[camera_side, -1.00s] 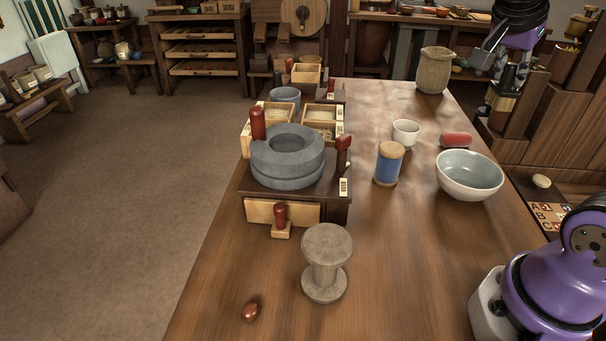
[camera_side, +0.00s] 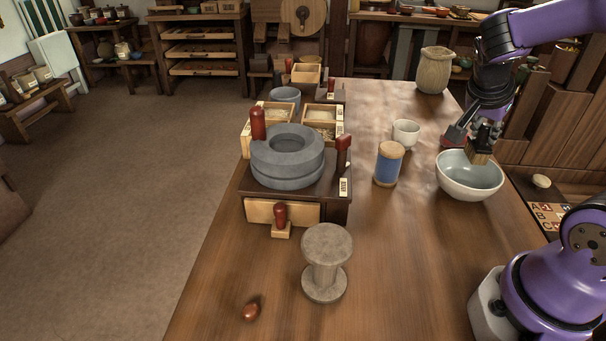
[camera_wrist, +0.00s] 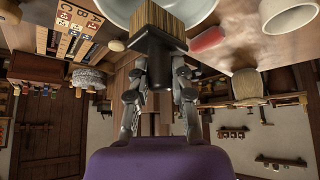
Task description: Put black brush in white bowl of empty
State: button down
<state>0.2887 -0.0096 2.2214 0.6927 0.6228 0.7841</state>
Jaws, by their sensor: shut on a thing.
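My gripper (camera_side: 487,128) is shut on the black brush (camera_wrist: 155,58). The brush points bristles-down, and its tan bristles (camera_side: 479,157) show over the far part of the white bowl's opening. The white bowl (camera_side: 465,188) stands on the right side of the table; its visible inside is pale grey and bare. In the wrist view my gripper (camera_wrist: 158,68) clasps the black body, with the bristles (camera_wrist: 165,14) in front of the bowl (camera_wrist: 205,10). I cannot tell whether the bristles touch the bowl.
A white cup (camera_side: 406,132) and blue spool (camera_side: 388,166) stand left of the bowl. A red object (camera_wrist: 208,39) lies behind it, mostly hidden in the side view. A tan jar (camera_side: 433,70) stands at the back. A grey quern (camera_side: 288,160) occupies the left.

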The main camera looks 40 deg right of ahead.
aim_at(478, 144)
jog(key=shift+f, duration=2.2)
jog(key=c, duration=0.7)
grip_release()
jog(key=shift+r, duration=0.1)
notch_tip(478, 144, up, 7)
jog(key=shift+f, duration=0.1)
